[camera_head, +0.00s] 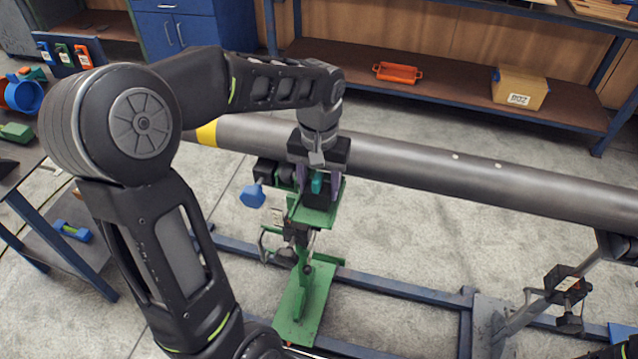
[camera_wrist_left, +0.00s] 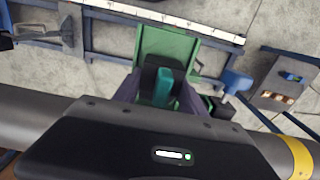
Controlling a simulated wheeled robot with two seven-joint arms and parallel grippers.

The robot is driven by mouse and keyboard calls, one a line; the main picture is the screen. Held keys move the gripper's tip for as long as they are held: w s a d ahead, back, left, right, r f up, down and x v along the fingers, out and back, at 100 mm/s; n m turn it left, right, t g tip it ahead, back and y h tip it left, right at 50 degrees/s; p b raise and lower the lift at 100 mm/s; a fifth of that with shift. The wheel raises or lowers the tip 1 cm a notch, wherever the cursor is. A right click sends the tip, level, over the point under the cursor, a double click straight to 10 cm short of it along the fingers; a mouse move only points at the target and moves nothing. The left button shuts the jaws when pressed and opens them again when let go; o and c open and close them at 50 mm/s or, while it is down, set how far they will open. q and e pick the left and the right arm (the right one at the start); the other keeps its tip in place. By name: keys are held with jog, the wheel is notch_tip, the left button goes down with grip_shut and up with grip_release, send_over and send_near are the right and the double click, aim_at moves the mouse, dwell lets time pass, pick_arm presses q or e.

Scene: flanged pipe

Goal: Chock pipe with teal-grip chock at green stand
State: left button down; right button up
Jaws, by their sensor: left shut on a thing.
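The grey pipe (camera_head: 430,176) runs across the head view, with a yellow band (camera_head: 206,132) near its left end. It also crosses the left wrist view (camera_wrist_left: 30,115). The green stand (camera_head: 318,214) is under the pipe, near its left part. My left gripper (camera_head: 318,186) is over the stand's green top, at the pipe's near side. It is shut on the chock with the teal grip (camera_wrist_left: 163,88); the teal part shows between the fingers. The chock's dark body is partly hidden, and I cannot tell whether it touches the pipe. My right gripper is not in view.
A blue-knobbed part (camera_head: 253,195) sits left of the stand top. Blue floor rails (camera_head: 400,296) run below the pipe. A second, grey stand (camera_head: 520,315) is at the right. A shelf behind holds an orange tray (camera_head: 397,72) and a box (camera_head: 520,88).

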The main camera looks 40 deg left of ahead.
pick_arm(q)
jog(key=shift+w+a+p, duration=0.15)
jog(key=shift+w+a, duration=0.05)
jog(key=shift+w, duration=0.45)
jog(key=shift+w+a+p, duration=0.15)
jog(key=shift+w+a, duration=0.05)
jog(key=shift+w, duration=0.4)
dwell(0.6)
jog(key=c, duration=0.6)
grip_release()
jog(key=shift+f, duration=0.1)
jog(key=shift+s+d+r+p, duration=0.1)
jog(key=shift+s+r+p, duration=0.05)
jog(key=shift+r+p, duration=0.9)
jog(key=shift+s+r+p, duration=0.15)
jog(key=shift+r+p, duration=0.5)
jog(key=shift+r, duration=0.65)
jog(key=shift+s+d+r+p, duration=0.1)
jog(key=shift+s+r+p, duration=0.05)
jog(key=shift+r+p, duration=0.9)
jog(key=shift+r, duration=0.1)
